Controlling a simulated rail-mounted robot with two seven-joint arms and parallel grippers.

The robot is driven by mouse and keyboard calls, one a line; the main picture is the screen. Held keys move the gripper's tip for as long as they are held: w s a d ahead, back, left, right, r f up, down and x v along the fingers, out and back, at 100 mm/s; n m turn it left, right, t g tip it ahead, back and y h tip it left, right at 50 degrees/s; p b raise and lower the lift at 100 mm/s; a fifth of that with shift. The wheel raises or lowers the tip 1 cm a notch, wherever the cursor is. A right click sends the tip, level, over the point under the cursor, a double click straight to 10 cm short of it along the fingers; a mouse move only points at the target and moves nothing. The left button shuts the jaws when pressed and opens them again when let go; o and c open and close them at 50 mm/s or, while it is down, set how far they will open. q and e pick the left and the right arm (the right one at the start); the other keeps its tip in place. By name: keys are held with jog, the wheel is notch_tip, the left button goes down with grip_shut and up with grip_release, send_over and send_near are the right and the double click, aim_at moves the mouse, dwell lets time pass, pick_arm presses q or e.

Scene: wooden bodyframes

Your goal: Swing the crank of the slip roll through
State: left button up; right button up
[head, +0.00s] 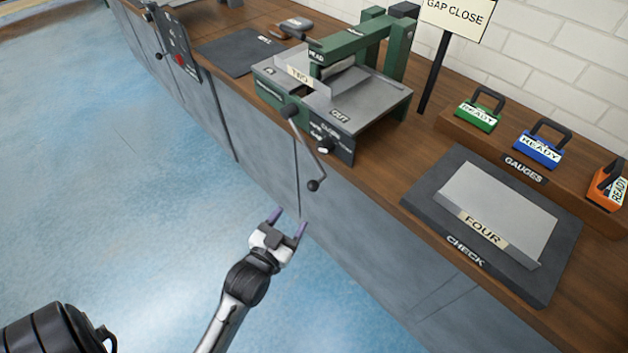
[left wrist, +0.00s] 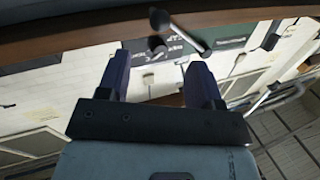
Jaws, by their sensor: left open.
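The slip roll (head: 350,45) is a green machine on the wooden bench, with a grey plate labelled TWO lying in it. Its crank (head: 305,143) hangs from the front face, down past the bench edge, and ends in a dark ball knob (head: 313,185). My left gripper (head: 288,220) is open and empty, a little below and left of the knob, apart from it. In the left wrist view, the knob (left wrist: 159,19) shows above the gap between the fingers (left wrist: 160,75). My right gripper is not in view.
A grey plate labelled FOUR (head: 500,205) lies on the dark CHECK pad (head: 425,190). Green, blue (head: 538,148) and orange READY gauges stand behind it. A GAP CLOSE sign (head: 456,18) stands by the wall. The floor before the bench is clear.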

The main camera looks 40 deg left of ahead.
aim_at(314, 185)
pick_arm(q)
jog(key=b+x, duration=0.5)
jog(key=x, duration=0.7)
jog(key=shift+w+a+f, duration=0.1)
jog(key=shift+w+f, duration=0.05)
jog(key=shift+w+a, duration=0.15)
jog(key=shift+w, duration=0.5)
grip_shut()
